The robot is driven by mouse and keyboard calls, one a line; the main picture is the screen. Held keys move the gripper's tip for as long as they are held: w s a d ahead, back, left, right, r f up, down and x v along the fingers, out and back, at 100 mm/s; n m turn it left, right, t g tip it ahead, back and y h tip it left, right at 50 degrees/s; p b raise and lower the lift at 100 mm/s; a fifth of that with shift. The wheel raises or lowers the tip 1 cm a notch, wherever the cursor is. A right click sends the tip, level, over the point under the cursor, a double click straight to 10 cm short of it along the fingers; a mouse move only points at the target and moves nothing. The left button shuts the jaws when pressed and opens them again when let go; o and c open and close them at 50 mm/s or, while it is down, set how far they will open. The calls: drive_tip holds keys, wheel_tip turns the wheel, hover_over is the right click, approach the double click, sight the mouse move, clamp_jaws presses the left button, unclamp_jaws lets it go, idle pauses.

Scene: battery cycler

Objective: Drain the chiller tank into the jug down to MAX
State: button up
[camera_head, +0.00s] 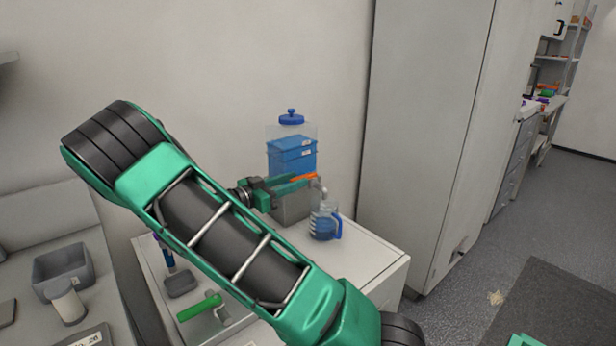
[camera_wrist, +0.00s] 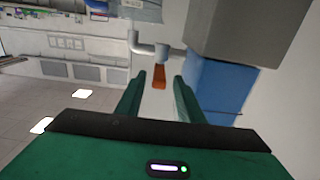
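The chiller tank (camera_head: 291,163) is a clear container with blue liquid and a blue cap, standing on a grey block; its small marks are unreadable. Its pale tap (camera_head: 319,188) has an orange lever (camera_head: 303,177). The jug (camera_head: 324,224), with blue liquid and a blue handle, stands below the tap outlet; I cannot make out a stream. My green gripper (camera_head: 287,187) is at the lever. In the wrist view my gripper (camera_wrist: 159,79) is open, with the orange lever (camera_wrist: 159,77) between the fingertips, apart from both. The tank (camera_wrist: 217,85) is right of the fingers.
The tank and jug stand on a white cabinet (camera_head: 365,262) beside a tall pale cabinet (camera_head: 425,130). A green-handled tool (camera_head: 199,307) and a dark scoop-like item (camera_head: 181,283) lie at the left. A grey bin (camera_head: 62,272) is farther left. Open floor lies right.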

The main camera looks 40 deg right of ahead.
sight(310, 173)
drive_tip(key=d, duration=0.7)
drive_tip(key=shift+s, duration=0.25)
drive_tip(key=shift+c, duration=0.3)
clamp_jaws()
